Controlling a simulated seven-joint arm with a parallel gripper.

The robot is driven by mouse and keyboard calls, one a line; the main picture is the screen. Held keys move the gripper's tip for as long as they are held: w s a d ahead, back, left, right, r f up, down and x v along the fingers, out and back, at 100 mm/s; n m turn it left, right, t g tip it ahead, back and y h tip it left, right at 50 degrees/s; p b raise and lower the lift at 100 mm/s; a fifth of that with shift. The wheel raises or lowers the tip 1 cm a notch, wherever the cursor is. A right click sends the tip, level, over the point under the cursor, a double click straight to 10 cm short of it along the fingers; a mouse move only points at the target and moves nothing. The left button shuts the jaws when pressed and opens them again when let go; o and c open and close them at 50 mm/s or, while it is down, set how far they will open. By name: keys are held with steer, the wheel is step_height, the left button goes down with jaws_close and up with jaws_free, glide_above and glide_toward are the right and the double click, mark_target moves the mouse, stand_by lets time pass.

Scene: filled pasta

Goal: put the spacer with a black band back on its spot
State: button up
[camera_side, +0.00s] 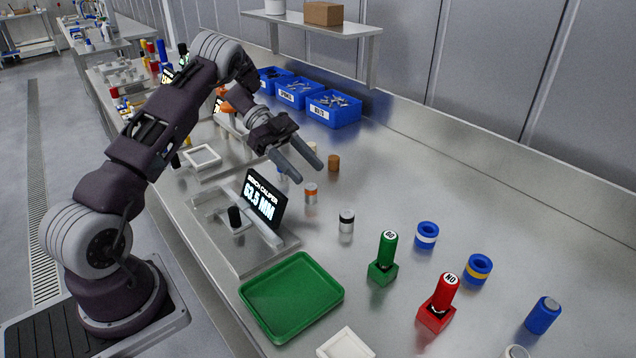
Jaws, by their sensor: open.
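A short silver spacer with a black band (346,221) stands upright on the steel bench, right of the bench caliper. My gripper (308,172) is open above the bench, up and to the left of this spacer in the picture, and apart from it. Nothing shows between its fingers. The bench caliper (264,206) has a display reading 63.5 MM, and a small dark cylinder (235,217) stands at its bed. I cannot tell which place is the spacer's spot.
An orange-banded spacer (311,193) and a brown cylinder (334,163) stand near my gripper. A green tray (326,305), a green GO gauge (388,258), a red NO gauge (439,303) and blue rings (427,235) lie in front. Blue bins (345,113) line the back.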

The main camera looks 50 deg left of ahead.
steer(key=w+d+r+n+t+y, duration=0.1)
steer(key=w+r+n+t+y, duration=0.15)
steer(key=w+r+t, duration=0.6)
steer(key=w+d+r+n+t+y, duration=0.1)
steer(key=w+r+t+y, duration=0.2)
steer(key=w+r, duration=0.55)
steer(key=s+a+r+n+t+y, duration=0.2)
steer(key=s+r+n+y, duration=0.7)
steer(key=r, duration=0.4)
steer(key=s+d+f+n+g, duration=0.1)
steer(key=s+d+f+g, duration=0.2)
steer(key=s, duration=0.8)
steer(key=s+d+f+n+g+h, duration=0.1)
steer(key=s+d+f+g, duration=0.2)
steer(key=s, duration=0.9)
steer(key=s+d+f+n+g+h, duration=0.1)
steer(key=s+d+f+g, duration=0.3)
steer(key=s+d+f, duration=0.4)
steer(key=s+f, duration=0.1)
steer(key=s, duration=0.2)
steer(key=shift+s+n, duration=0.3)
steer(key=shift+n, duration=0.05)
